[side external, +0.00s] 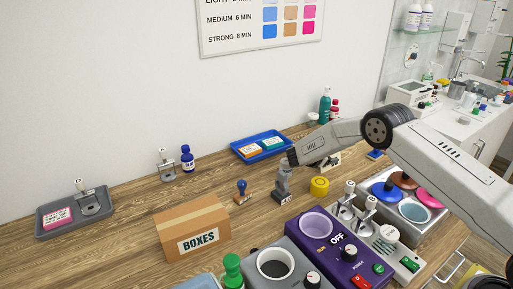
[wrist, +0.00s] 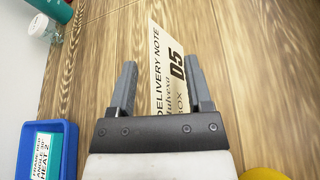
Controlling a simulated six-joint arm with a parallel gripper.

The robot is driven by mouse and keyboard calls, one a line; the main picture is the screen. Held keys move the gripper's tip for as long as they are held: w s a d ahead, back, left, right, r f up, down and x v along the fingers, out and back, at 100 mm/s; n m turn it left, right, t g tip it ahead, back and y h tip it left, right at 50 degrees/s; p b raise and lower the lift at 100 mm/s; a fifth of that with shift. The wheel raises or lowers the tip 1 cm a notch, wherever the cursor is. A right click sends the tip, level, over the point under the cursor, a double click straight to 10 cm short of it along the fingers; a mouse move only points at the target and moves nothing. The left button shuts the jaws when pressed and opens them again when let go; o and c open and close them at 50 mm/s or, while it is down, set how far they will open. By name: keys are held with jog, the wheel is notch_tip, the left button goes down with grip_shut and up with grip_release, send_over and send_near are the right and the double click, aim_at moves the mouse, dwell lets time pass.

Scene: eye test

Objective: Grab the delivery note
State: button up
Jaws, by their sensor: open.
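The delivery note (wrist: 163,40) is a cream card with black print, including "DELIVERY NOTE" and "05". In the wrist view it lies on the wood, running from the top middle down between my fingers; its lower end is hidden behind the gripper's dark crossbar. In the side view a pale card with dark marks (side external: 332,160) shows below my arm, partly hidden. My fingers are hard to make out there.
A blue tray (wrist: 72,130) with cards is left of my gripper; a yellow round object (wrist: 264,174) is at lower right. Bottles (wrist: 45,25) stand at upper left. The purple device (side external: 340,255) and cardboard box (side external: 191,229) stand in front. Wood right of the note is clear.

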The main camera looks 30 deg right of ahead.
grip_shut()
dwell(0.3)
jog(key=shift+r, duration=0.85)
jog(key=s+a+r, duration=0.3)
jog(key=s+r, duration=0.8)
jog(key=s, duration=0.2)
jog(key=shift+s+a+r, duration=0.15)
jog(key=shift+s+a, duration=0.1)
jog(key=shift+a, duration=0.1)
